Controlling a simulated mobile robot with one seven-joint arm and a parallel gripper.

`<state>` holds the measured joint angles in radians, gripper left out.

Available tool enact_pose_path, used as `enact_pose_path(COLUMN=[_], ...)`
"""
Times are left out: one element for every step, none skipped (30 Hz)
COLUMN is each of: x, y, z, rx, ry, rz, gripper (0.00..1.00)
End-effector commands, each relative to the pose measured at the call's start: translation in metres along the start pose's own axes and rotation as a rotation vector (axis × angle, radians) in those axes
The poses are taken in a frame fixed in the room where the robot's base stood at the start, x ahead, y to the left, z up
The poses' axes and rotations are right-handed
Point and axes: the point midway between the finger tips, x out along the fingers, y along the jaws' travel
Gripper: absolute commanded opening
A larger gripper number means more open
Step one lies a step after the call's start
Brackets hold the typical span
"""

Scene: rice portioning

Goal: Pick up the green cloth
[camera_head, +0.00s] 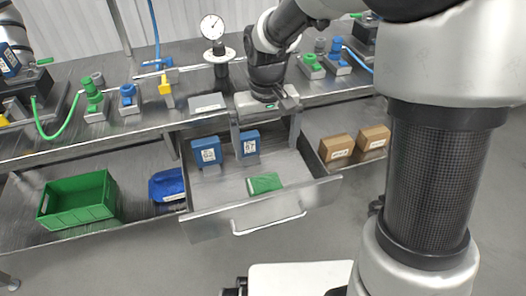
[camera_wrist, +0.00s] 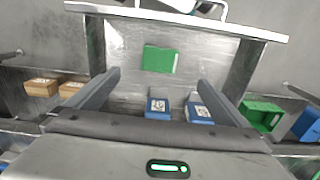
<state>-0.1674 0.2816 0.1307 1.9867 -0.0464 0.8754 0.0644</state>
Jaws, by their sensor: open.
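The green cloth (camera_head: 265,183) lies flat, folded into a small rectangle, on the floor of the open metal drawer (camera_head: 212,222). In the wrist view the green cloth (camera_wrist: 160,59) shows whole, beyond the fingertips. My gripper (camera_head: 265,128) is above the back part of the drawer, near the bench edge, pointing down. In the wrist view my gripper (camera_wrist: 158,82) is open and empty, its two fingers spread wide on either side of the picture's middle. The cloth is apart from the fingers, toward the drawer's front.
Two blue boxes (camera_head: 206,152) (camera_head: 248,144) stand in the drawer behind the cloth, close to my gripper. A green crate (camera_head: 80,203) and a blue item (camera_head: 167,186) sit on the lower shelf at left. Two cardboard boxes (camera_head: 336,148) (camera_head: 373,138) are at right. The drawer floor around the cloth is clear.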

Motion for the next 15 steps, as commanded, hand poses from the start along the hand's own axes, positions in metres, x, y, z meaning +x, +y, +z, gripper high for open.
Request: enact_pose_path(x=[0.012, 0.018, 0.027, 0.034, 0.041, 0.050, 0.057, 0.063, 0.072, 0.078, 0.084, 0.090, 0.095, 0.099, 0.104], y=[0.000, 0.000, 0.000, 0.000, 0.000, 0.000, 0.000, 0.000, 0.000, 0.000, 0.000, 0.000, 0.000, 0.000, 0.000], z=[0.001, 0.002, 0.002, 0.002, 0.002, 0.002, 0.002, 0.002, 0.002, 0.002, 0.002, 0.002, 0.002, 0.002, 0.001], rx=[0.000, 0.000, 0.000, 0.000, 0.000, -0.001, -0.001, -0.001, -0.001, -0.001, -0.001, -0.001, 0.000, 0.000, 0.000], ry=[-0.005, -0.005, -0.005, -0.006, -0.005, -0.005, -0.005, -0.006, -0.005, -0.005, -0.006, -0.004, -0.004, -0.004, -0.003], rz=[0.000, 0.000, 0.000, 0.000, 0.000, 0.001, 0.001, 0.001, 0.001, 0.001, 0.001, 0.000, 0.000, 0.000, 0.000], gripper=[1.00, 1.00, 1.00, 1.00, 1.00, 1.00, 1.00, 1.00, 1.00, 1.00, 1.00, 1.00, 1.00, 1.00, 1.00])
